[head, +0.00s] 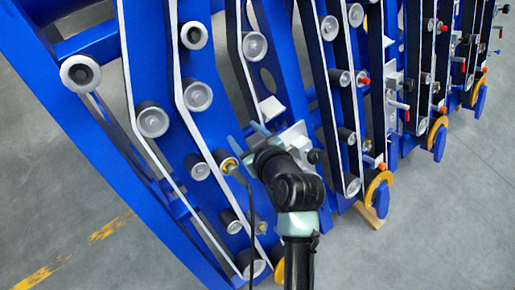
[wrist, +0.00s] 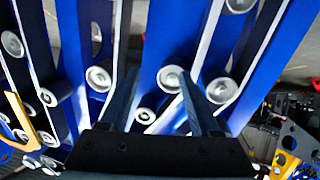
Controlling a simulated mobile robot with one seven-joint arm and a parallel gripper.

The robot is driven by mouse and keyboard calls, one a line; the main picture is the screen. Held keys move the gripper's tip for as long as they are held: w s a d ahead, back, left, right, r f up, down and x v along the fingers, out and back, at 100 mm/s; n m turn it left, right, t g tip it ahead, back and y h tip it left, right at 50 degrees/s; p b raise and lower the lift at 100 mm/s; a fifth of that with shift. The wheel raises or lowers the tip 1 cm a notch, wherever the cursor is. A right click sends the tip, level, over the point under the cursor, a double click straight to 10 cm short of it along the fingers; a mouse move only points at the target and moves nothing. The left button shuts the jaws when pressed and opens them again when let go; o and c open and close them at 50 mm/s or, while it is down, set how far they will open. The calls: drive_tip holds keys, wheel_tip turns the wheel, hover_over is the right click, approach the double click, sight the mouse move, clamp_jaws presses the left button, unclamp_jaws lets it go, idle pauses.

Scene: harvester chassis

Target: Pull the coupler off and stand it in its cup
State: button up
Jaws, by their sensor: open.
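A brass-coloured fitting with a dark hose (head: 229,165), which looks like the coupler, sits on the blue chassis in the head view, just left of my wrist. The hose hangs down from it. My gripper (head: 247,137) is open and points at the chassis above and right of this fitting. In the wrist view its two dark fingers (wrist: 158,82) are spread, with blue panel and grey rollers beyond and nothing held between them. I cannot make out the coupler in the wrist view. I cannot identify its cup; a pale bracket (head: 293,134) is partly hidden behind my wrist.
Slanted blue chassis plates (head: 165,60) carry belts and several grey rollers (head: 152,121). Yellow-rimmed wheels (head: 378,190) and red-knobbed valves (head: 363,79) stand to the right. Grey floor (head: 440,220) is free in front at right. The wrist view shows dark machinery (wrist: 290,115) at right.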

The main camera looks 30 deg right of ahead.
sight(243, 179)
drive_tip(key=s+a+f+g+y, duration=0.1)
drive_tip(key=s+f+g+y, duration=0.15)
drive_tip(key=s+f, duration=0.8)
drive_tip(key=shift+h, duration=0.45)
drive_tip(key=x, duration=1.4)
drive_tip(key=shift+w+f+p, duration=0.3)
clamp_jaws()
